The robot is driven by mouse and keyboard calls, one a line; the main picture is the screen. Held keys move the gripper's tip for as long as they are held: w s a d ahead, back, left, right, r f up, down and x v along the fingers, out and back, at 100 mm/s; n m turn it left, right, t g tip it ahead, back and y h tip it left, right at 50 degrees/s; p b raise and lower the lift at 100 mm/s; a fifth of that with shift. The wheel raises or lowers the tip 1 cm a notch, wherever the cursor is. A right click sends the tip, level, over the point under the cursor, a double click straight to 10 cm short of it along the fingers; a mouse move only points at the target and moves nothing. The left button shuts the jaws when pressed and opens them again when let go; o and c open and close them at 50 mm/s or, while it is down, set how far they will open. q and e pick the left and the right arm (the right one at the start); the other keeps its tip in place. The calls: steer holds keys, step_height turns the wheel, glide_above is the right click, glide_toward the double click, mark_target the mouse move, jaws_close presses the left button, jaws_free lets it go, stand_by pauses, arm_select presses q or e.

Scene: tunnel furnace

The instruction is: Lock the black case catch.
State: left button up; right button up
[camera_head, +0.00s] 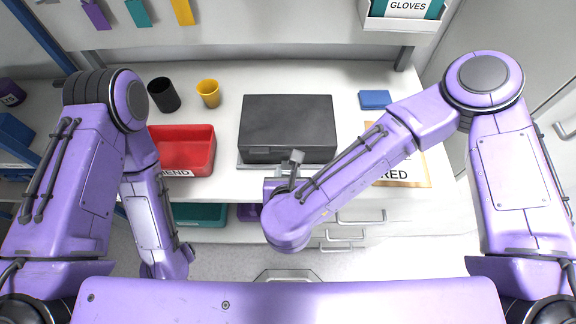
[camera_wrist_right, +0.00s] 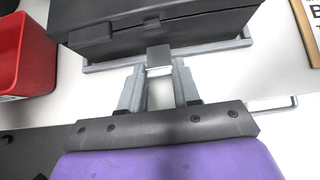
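The black case (camera_head: 288,118) stands closed on the white bench, in the middle of the head view. Its front side fills the top of the right wrist view (camera_wrist_right: 215,32). The catch, a small grey plate (camera_wrist_right: 158,56), is at the middle of the case front. My right gripper (camera_wrist_right: 159,72) points at the case front, with its two grey fingers apart and their tips on either side of the catch plate. I cannot tell whether they touch it. In the head view my right gripper (camera_head: 285,176) is partly hidden by its own arm. My left arm hangs low at left, its fingers not visible.
The case sits in a grey frame (camera_wrist_right: 100,65). A red bin (camera_head: 190,150) stands left of it; black (camera_head: 163,95) and yellow cups (camera_head: 208,93) stand behind the bin. A blue block (camera_head: 375,99) and a labelled board (camera_head: 415,176) lie to the right, partly behind my right forearm.

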mark_target(288, 151)
steer(key=r+p, duration=0.1)
steer(key=g+p, duration=0.1)
steer(key=p, duration=0.1)
steer(key=shift+w+r, duration=0.3)
steer(key=shift+r, duration=0.05)
steer(key=shift+w+r+g+p, duration=0.35)
steer(key=shift+r+g+p, duration=0.15)
steer(key=shift+p, duration=0.65)
steer(key=shift+w+p, duration=0.15)
steer(key=shift+p, duration=0.25)
steer(key=shift+w+r+g+p, duration=0.45)
steer(key=shift+g+p, duration=0.25)
steer(key=shift+p, duration=0.35)
steer(key=shift+w+r+g+p, duration=0.1)
steer(key=shift+w+g+p, duration=0.4)
steer(key=shift+w, duration=0.1)
steer(key=shift+w+g, duration=0.7)
steer(key=o, duration=0.7)
steer(key=shift+d, duration=0.1)
